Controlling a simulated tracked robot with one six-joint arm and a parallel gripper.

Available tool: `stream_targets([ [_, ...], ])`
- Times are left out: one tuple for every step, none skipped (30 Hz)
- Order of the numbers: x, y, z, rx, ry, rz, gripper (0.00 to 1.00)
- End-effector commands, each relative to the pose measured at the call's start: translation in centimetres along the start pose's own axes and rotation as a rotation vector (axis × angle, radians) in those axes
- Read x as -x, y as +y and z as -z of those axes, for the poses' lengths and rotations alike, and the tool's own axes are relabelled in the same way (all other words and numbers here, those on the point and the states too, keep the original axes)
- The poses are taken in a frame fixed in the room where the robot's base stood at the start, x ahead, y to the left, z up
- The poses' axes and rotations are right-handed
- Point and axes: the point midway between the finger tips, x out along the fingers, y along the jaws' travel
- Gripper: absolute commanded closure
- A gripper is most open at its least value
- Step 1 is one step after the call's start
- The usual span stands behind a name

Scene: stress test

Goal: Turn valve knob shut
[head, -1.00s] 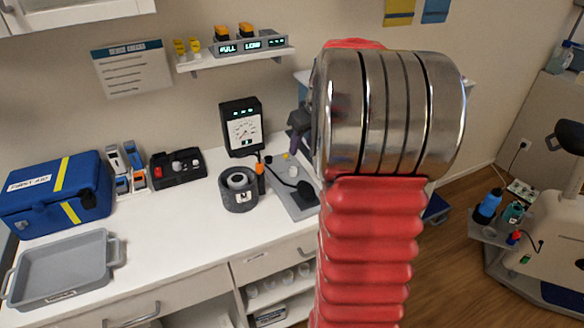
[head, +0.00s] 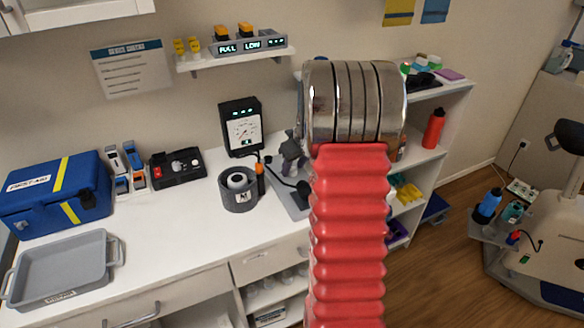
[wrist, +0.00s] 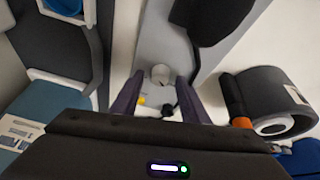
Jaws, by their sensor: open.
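A small pale round knob (wrist: 160,74) stands on a grey plate (wrist: 158,40) in the wrist view. My gripper (wrist: 158,84) is open, with one purple-grey finger on each side of the knob. Contact cannot be told. In the head view, my gripper (head: 291,152) is over the grey plate (head: 296,208) on the white counter, and the knob is hidden behind my gripper and arm. A small yellow button (wrist: 141,100) and a small black part (wrist: 168,108) show between the fingers.
A large dark rounded part (wrist: 212,20) rises from the plate close to the fingers. A dark grey roll (head: 239,190), an orange-topped stick (head: 260,178) and a gauge box (head: 241,127) stand left of the plate. An open shelf (head: 432,110) stands right.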

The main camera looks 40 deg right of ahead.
Motion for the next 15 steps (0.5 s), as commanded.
stream_targets([
  [-0.21,-0.01,0.01,0.000,0.000,0.000,0.59],
  [-0.27,-0.01,0.01,0.000,0.000,0.000,0.59],
  [-0.31,-0.01,0.02,0.000,0.000,0.000,0.59],
  [-0.33,-0.01,0.02,0.000,0.000,0.000,0.59],
  [-0.33,-0.01,0.03,0.000,0.001,0.000,0.59],
  [-0.32,-0.01,0.03,0.000,0.000,0.000,0.59],
  [-0.32,-0.02,0.03,0.000,0.001,0.000,0.59],
  [-0.32,-0.02,0.03,0.000,0.001,0.000,0.59],
  [-0.31,-0.02,0.03,0.000,0.000,0.000,0.59],
  [-0.31,-0.02,0.03,0.001,0.000,0.000,0.59],
  [-0.31,-0.03,0.03,0.001,0.000,0.000,0.61],
  [-0.31,-0.03,0.03,0.001,0.000,0.000,0.64],
  [-0.31,-0.03,0.03,0.001,0.000,0.000,0.66],
  [-0.31,-0.03,0.03,0.001,0.000,0.000,0.68],
  [-0.31,-0.04,0.04,0.001,0.000,0.000,0.71],
])
